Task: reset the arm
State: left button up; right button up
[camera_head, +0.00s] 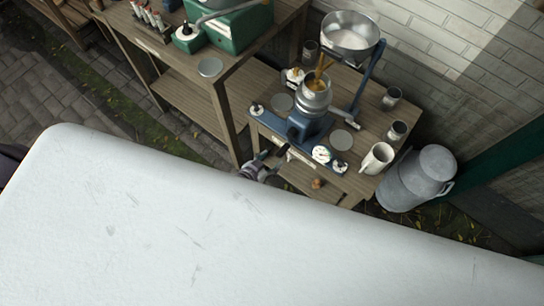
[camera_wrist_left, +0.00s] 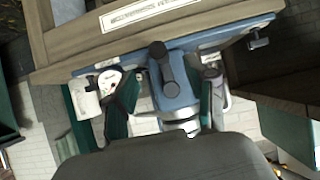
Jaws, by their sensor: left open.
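My left gripper (camera_head: 262,165) is at the front edge of the small wooden table, low in front of the blue machine. Its two fingers stand apart with nothing held between them; they also show in the left wrist view (camera_wrist_left: 168,82). The blue machine (camera_head: 300,130) carries a metal can, golden spouts and a wide metal bowl (camera_head: 348,32). In the left wrist view, the blue machine (camera_wrist_left: 178,92) with a black crank-like part lies beyond and between the fingers. I cannot tell whether they touch it. My right gripper is in neither view.
A taller wooden table (camera_head: 248,62) with a green box (camera_head: 235,27) is at left. My white body fills the foreground.

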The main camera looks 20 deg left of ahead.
pick_arm(q)
jog(key=shift+f, duration=0.15)
dwell(0.3)
jog(key=s+a+f+n+g+y+b, duration=0.1)
jog(key=s+a+f+g+y+b, duration=0.35)
jog(key=s+f, duration=1.1)
jog(key=s+a+f+g, duration=0.2)
jog(key=s+f, duration=0.1)
jog(key=s, duration=0.7)
jog(key=s+a+f+g, duration=0.3)
jog(key=s+f, duration=0.1)
jog(key=s, duration=0.6)
jog(key=shift+a+n, duration=0.3)
jog(key=shift+a, duration=0.05)
jog(key=shift+w+g+h, duration=0.1)
jog(key=shift+g+h, duration=0.15)
